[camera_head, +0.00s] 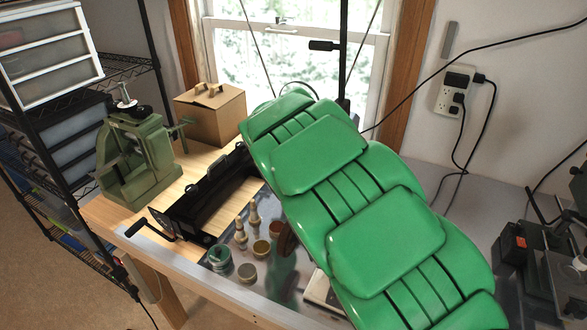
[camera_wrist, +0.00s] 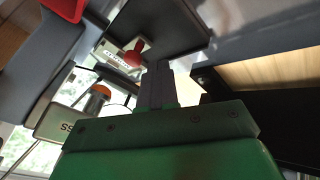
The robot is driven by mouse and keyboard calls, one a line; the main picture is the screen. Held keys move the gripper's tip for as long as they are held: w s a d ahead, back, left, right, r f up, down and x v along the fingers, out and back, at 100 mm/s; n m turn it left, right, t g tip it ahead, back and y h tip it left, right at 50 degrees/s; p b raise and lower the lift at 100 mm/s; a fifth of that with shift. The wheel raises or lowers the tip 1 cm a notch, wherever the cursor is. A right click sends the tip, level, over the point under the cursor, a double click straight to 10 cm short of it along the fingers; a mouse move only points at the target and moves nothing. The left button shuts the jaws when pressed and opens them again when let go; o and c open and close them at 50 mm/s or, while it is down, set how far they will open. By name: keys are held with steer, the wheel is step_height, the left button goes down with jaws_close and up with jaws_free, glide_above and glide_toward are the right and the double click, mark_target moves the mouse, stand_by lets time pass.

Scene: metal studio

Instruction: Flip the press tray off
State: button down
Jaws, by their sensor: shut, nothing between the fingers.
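My gripper (camera_wrist: 157,70) shows in the wrist view with its two grey fingers together and nothing between them. A small red lever or knob (camera_wrist: 134,54) is just left of and beyond the fingertips, in front of a white label; I cannot tell whether they touch. A panel with the letters "SS" (camera_wrist: 68,120) and an orange-topped part (camera_wrist: 100,92) are at the left. I cannot tell which part is the press tray's switch. In the head view, my green arm hides my gripper and whatever is before it.
A green press (camera_head: 140,160), a cardboard box (camera_head: 211,112) and a long black open-topped device with a crank (camera_head: 205,200) stand on the bench's left. Small pots (camera_head: 219,260) stand near its front. Black equipment (camera_head: 515,245) is at the far right. A black shelf rack is at left.

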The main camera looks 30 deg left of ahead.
steer(key=shift+s+a+r, duration=0.1)
steer(key=shift+s+a, duration=0.15)
steer(key=shift+s, duration=0.2)
steer(key=shift+s+a+r, duration=0.1)
steer(key=shift+s+a, duration=0.1)
steer(key=shift+s, duration=0.25)
steer(key=v, duration=0.9)
steer(key=shift+s+r, duration=0.25)
steer(key=shift+r, duration=0.05)
steer(key=shift+d, duration=0.25)
steer(key=d+r+m, duration=0.2)
steer(key=d+r, duration=0.3)
steer(key=d, duration=0.6)
steer(key=d+r+m, duration=0.3)
steer(key=d+r, duration=0.2)
steer(key=d, duration=0.6)
steer(key=s+d+r+m+g, duration=0.1)
steer(key=s+d+r+m, duration=0.1)
steer(key=s+d, duration=0.75)
steer(key=s+d+f+m+g, duration=0.2)
steer(key=s+d+f+g, duration=0.1)
steer(key=s+d, duration=0.6)
steer(key=s+d+f+m+g+h, duration=0.1)
steer(key=s+d+f+g, duration=0.3)
steer(key=s+d, duration=0.5)
steer(key=s+f+m, duration=0.1)
steer(key=s+f, duration=0.1)
steer(key=s, duration=0.5)
steer(key=shift+s+m, duration=0.25)
steer(key=shift+m, duration=0.05)
